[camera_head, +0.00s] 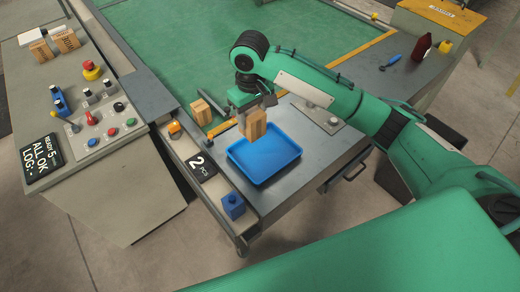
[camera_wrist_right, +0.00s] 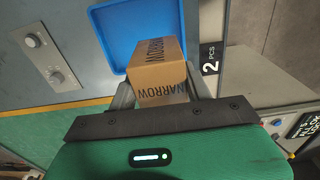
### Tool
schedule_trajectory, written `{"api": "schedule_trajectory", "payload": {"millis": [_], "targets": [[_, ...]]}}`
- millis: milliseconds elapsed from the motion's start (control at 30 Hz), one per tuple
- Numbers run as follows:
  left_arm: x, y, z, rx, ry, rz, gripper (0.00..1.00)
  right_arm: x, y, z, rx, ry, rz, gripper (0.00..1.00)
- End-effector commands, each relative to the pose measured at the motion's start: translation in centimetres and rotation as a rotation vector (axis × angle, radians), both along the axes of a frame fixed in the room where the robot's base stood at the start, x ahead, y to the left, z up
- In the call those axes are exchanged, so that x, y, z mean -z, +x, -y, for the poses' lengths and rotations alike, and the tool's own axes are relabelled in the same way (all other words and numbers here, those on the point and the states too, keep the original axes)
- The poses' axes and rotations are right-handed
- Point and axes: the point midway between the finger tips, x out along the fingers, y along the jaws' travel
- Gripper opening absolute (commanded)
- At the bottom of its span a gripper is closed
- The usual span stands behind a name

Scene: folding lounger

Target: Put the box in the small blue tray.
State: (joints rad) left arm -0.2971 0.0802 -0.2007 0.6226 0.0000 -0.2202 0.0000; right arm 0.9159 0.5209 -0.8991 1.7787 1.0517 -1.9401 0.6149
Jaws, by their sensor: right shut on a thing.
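A brown cardboard box (camera_head: 253,125) is held in my right gripper (camera_head: 254,108). In the wrist view the box (camera_wrist_right: 157,68) has the word NARROW printed on it and sits between the two grey fingers of the gripper (camera_wrist_right: 161,92). The small blue tray (camera_head: 266,163) lies on the grey bench top, and no object shows in it. In the head view the box overlaps the tray's far-left rim and appears above it. The tray (camera_wrist_right: 118,25) also shows behind the box in the wrist view. My left gripper is not in view.
Another brown box (camera_head: 201,111) stands left of the tray, near an orange block (camera_head: 174,130) and a "2 PCS" sign (camera_head: 201,166). A blue block (camera_head: 233,206) sits at the bench's front-left. A control console (camera_head: 95,120) is at left. A blue-handled tool (camera_head: 390,62) lies far right.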

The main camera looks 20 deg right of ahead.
Motion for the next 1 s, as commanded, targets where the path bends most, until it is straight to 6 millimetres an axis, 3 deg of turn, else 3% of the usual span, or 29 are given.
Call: {"api": "schedule_trajectory", "payload": {"millis": [200, 400, 633, 833, 1000], "targets": [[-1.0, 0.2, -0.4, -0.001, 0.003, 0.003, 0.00, 5.8, 0.0, 0.2, 0.003, -0.002, -0.003, 0.30], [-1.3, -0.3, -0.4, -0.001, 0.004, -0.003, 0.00, 9.6, 0.0, 0.1, 0.002, -0.002, 0.001, 0.30], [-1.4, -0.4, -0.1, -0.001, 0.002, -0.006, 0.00, 11.3, 0.0, 0.1, 0.001, -0.001, 0.001, 0.30], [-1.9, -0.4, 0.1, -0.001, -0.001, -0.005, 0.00, 14.2, 0.0, 0.1, 0.002, -0.001, 0.000, 0.30], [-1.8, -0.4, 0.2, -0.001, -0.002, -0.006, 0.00, 14.8, 0.0, 0.1, 0.000, 0.000, 0.003, 0.30]]}}
